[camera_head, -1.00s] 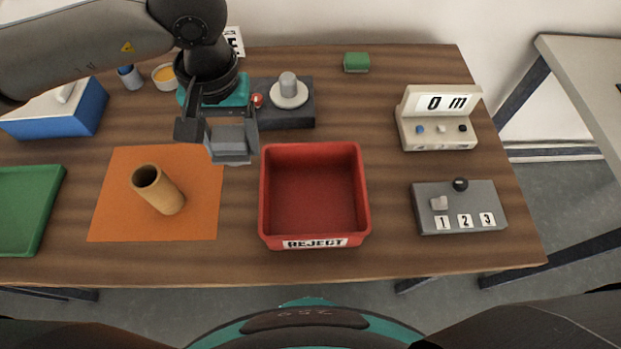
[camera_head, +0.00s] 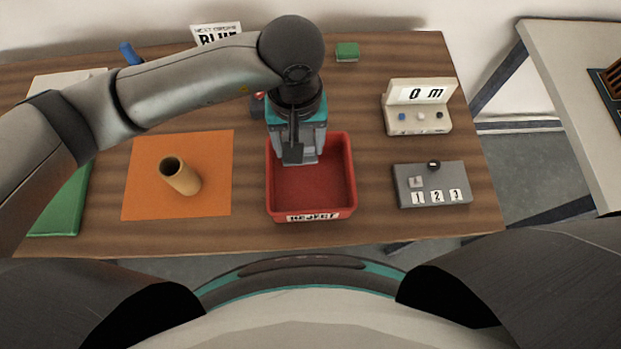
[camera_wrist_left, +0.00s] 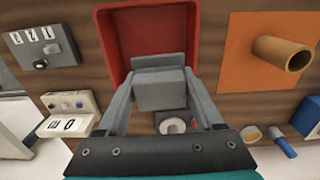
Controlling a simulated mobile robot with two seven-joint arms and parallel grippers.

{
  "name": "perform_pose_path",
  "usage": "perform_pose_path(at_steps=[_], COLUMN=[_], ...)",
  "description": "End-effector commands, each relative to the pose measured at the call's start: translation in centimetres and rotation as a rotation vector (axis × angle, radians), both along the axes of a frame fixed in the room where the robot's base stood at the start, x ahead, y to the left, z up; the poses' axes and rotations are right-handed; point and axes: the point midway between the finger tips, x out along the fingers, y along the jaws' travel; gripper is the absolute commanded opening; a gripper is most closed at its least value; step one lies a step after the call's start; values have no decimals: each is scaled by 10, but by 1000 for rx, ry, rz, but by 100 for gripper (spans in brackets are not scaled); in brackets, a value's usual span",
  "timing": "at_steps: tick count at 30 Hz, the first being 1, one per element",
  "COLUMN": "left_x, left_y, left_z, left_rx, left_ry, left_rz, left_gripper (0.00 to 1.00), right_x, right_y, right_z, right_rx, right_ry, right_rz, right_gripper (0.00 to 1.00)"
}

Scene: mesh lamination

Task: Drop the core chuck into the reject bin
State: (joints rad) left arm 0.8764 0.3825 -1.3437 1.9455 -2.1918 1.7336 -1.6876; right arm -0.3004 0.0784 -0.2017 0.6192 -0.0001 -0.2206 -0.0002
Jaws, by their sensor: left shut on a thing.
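The red reject bin (camera_head: 318,190) stands near the front of the table with its REJECT label facing me. My left gripper (camera_head: 301,152) hangs over the rear part of the bin, pointing down. It is shut on a grey blocky piece, which I take to be the core chuck (camera_wrist_left: 160,92). The wrist view shows the piece between the two fingers, with the red inside of the bin (camera_wrist_left: 150,35) beyond it. In the head view the gripper hides much of the piece. The piece's height above the bin floor is hard to tell. My right gripper is not in view.
An orange mat (camera_head: 215,150) with a tan tube (camera_head: 182,178) lies left of the bin. A grey numbered block (camera_head: 410,188) and a cream display box (camera_head: 417,105) stand to the right. A green tray (camera_head: 65,205) is at far left, partly behind my arm.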

Motion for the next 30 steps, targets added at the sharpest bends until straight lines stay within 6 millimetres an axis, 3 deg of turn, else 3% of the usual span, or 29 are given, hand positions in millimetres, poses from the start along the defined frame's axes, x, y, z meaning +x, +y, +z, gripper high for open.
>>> perform_pose_path(at_steps=[9,22,23,30], left_x=[0,0,0,0], left_y=[0,0,0,0], left_z=[-37,-42,-42,-42], left_rx=[-1,-1,-1,-1], left_ry=[1,0,0,0], left_rz=[-1,-2,-2,-2], left_gripper=[0,0,72,99], right_x=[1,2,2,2], right_y=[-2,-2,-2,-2], right_z=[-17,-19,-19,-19], right_rx=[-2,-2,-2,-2], right_ry=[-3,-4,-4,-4], right_rz=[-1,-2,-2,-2], right_gripper=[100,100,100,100])
